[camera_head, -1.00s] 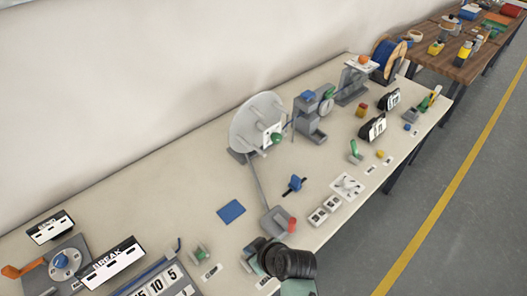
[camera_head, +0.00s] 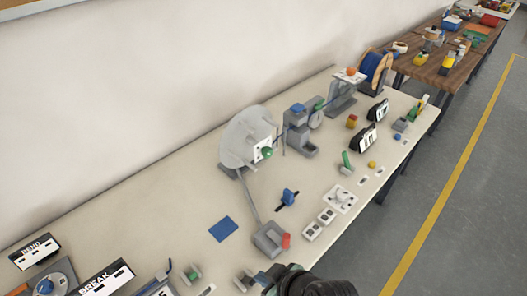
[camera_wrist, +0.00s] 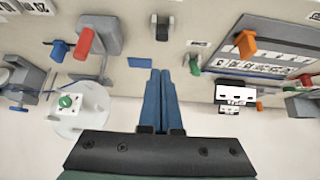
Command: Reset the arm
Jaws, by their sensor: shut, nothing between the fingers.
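My gripper (camera_wrist: 159,72) shows in the wrist view with its two blue fingers side by side and touching, nothing between them. It is above the cream workbench (camera_head: 165,200). In the head view the dark end of my arm is at the bottom edge, at the front edge of the bench; the fingertips are hard to make out there. A grey disc machine with a green knob (camera_head: 265,153) stands at the middle of the bench. It also shows at the lower left of the wrist view (camera_wrist: 80,105).
A red-handled lever (camera_head: 286,240) stands near my arm, beside white switches (camera_head: 318,225). A blue plate (camera_head: 223,229) lies flat. Signs marked BEND (camera_head: 35,251) and BREAK (camera_head: 105,280) stand at the left. A blue spool (camera_head: 376,70) is at the far end. Floor lies to the right.

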